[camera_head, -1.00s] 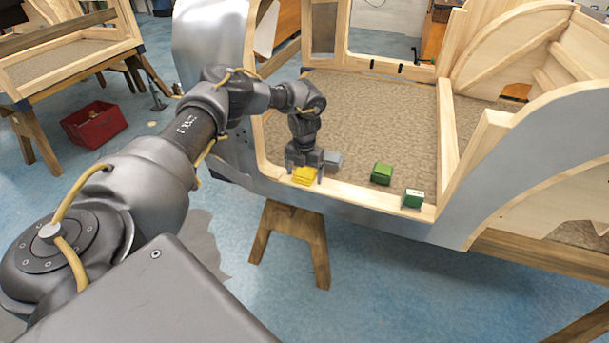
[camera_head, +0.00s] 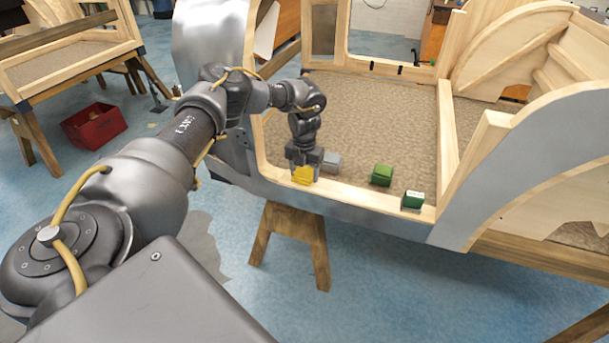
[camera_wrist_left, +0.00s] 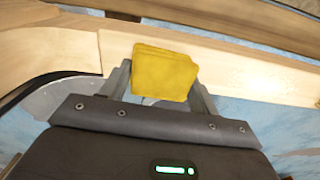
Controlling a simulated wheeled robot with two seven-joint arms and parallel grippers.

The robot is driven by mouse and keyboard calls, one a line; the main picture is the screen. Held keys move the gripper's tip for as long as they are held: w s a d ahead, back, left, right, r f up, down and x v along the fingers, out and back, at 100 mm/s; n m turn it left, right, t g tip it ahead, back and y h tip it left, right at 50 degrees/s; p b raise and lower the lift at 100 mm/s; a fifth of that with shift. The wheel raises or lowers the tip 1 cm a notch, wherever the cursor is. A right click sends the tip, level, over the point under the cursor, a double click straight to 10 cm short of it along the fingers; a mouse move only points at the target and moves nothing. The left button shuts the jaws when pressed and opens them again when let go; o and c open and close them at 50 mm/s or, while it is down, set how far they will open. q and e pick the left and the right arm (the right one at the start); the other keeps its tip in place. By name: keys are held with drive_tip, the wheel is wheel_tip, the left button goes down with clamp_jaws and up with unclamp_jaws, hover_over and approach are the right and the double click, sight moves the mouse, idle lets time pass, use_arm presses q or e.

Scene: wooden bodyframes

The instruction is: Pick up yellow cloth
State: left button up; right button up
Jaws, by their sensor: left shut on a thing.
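The yellow cloth (camera_head: 304,175) lies on the wooden sill of the bodyframe, and it also shows in the left wrist view (camera_wrist_left: 163,73) as a folded, flat yellow piece. My left gripper (camera_head: 303,172) points down over the sill with its fingers shut on the cloth. In the left wrist view the fingers of the left gripper (camera_wrist_left: 160,88) stand on both sides of the cloth. In the head view the gripper hides part of the cloth. My right gripper is in neither view.
A grey block (camera_head: 331,162) is close beside the gripper. A green block (camera_head: 382,175) and a green-and-white box (camera_head: 413,200) are further right along the sill. The bodyframe (camera_head: 375,218) stands on a wooden trestle (camera_head: 290,240). A red bin (camera_head: 95,126) is on the floor at left.

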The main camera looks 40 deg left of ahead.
use_arm(q)
wheel_tip(320, 180, up, 2)
drive_tip(key=shift+w+r+b, duration=0.1)
drive_tip(key=shift+r+b, duration=0.1)
drive_tip(key=shift+b, duration=0.15)
drive_tip(key=s+d+r, duration=0.9)
drive_tip(key=s+d, duration=0.1)
drive_tip(key=shift+r, duration=0.4)
